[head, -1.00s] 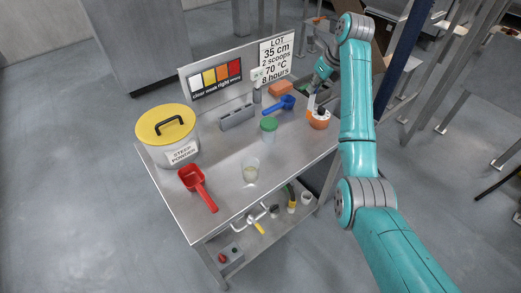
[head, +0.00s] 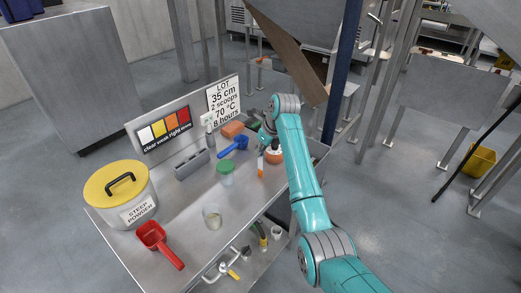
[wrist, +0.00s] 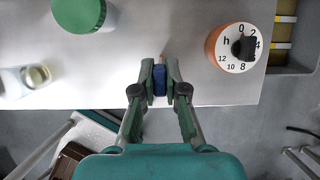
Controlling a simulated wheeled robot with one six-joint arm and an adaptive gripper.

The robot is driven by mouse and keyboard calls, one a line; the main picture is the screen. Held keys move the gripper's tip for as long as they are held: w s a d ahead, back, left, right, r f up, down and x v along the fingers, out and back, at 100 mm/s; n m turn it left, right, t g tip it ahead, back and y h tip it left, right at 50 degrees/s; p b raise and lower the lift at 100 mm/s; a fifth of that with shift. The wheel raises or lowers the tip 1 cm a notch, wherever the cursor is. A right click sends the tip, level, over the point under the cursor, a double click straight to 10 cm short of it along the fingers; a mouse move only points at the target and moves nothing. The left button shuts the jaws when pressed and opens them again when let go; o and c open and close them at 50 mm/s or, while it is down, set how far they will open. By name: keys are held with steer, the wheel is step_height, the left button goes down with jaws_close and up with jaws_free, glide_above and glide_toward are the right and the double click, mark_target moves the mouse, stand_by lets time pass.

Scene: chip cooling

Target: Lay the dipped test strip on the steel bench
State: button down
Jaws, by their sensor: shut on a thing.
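The test strip (head: 261,166) is a thin upright piece with an orange part, in front of the dial timer in the head view. In the wrist view my gripper (wrist: 160,76) is shut on it. There it is seen nearly end-on, as a blue piece between the fingertips with a small brownish tip (wrist: 162,60). The steel bench (head: 190,205) lies below, and the strip is over its right part near the front edge. I cannot tell whether its lower end touches the bench.
An orange dial timer (head: 274,157) stands close on the right. A green-lidded jar (head: 226,174) and a glass with some liquid (head: 212,217) stand to the left. A blue scoop (head: 235,146), grey rack (head: 192,163), red scoop (head: 155,240) and yellow-lidded tub (head: 122,200) are farther off.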

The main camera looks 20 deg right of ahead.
steer(key=shift+f, duration=0.1)
steer(key=c, duration=1.2)
jaws_free()
steer(key=v, duration=1.2)
steer(key=shift+r, duration=0.2)
